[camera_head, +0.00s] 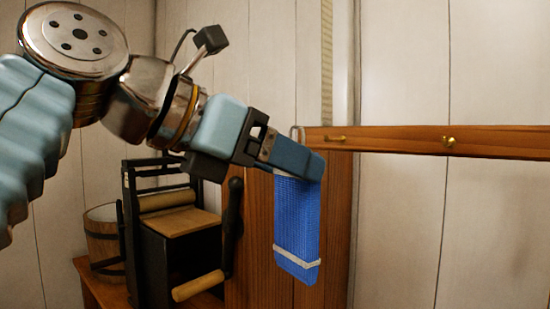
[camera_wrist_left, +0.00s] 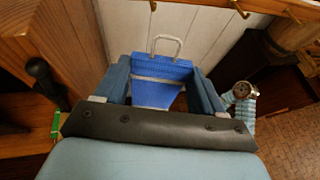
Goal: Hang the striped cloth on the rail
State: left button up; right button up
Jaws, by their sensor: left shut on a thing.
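The striped cloth (camera_head: 297,225) is blue with a pale band near its lower edge. It hangs down from my left gripper (camera_head: 302,162), whose fingers are shut on its top. In the left wrist view the cloth (camera_wrist_left: 160,92) lies between the two fingers of the left gripper (camera_wrist_left: 162,80). A pale loop (camera_wrist_left: 166,42) stands up from the cloth's top beyond the fingers. The wooden rail (camera_head: 400,140) has brass hooks (camera_head: 449,141). The gripper and loop appear by the rail's left end in the head view; contact cannot be told. My right gripper is not in view.
A dark roller machine (camera_head: 160,225) with wooden rollers and a black handle (camera_head: 234,215) stands left of the cloth, beside a wooden bucket (camera_head: 103,245). A brown wooden panel (camera_head: 335,230) is behind the cloth. The wall below the rail is clear.

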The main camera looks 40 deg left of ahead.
pick_arm(q)
jog(key=w, duration=0.4)
jog(key=shift+w+d+f, duration=0.15)
jog(key=shift+w+f, duration=0.05)
dwell(0.3)
jog(key=shift+w+r, duration=0.1)
jog(key=shift+w, duration=0.1)
jog(key=shift+w+r, duration=0.1)
jog(key=shift+w, duration=0.25)
jog(key=shift+w, duration=0.2)
dwell(0.7)
jog(key=shift+w+d, duration=0.1)
jog(key=shift+w, duration=0.55)
jog(key=shift+w+f, duration=0.3)
jog(key=shift+f, duration=0.2)
dwell(0.9)
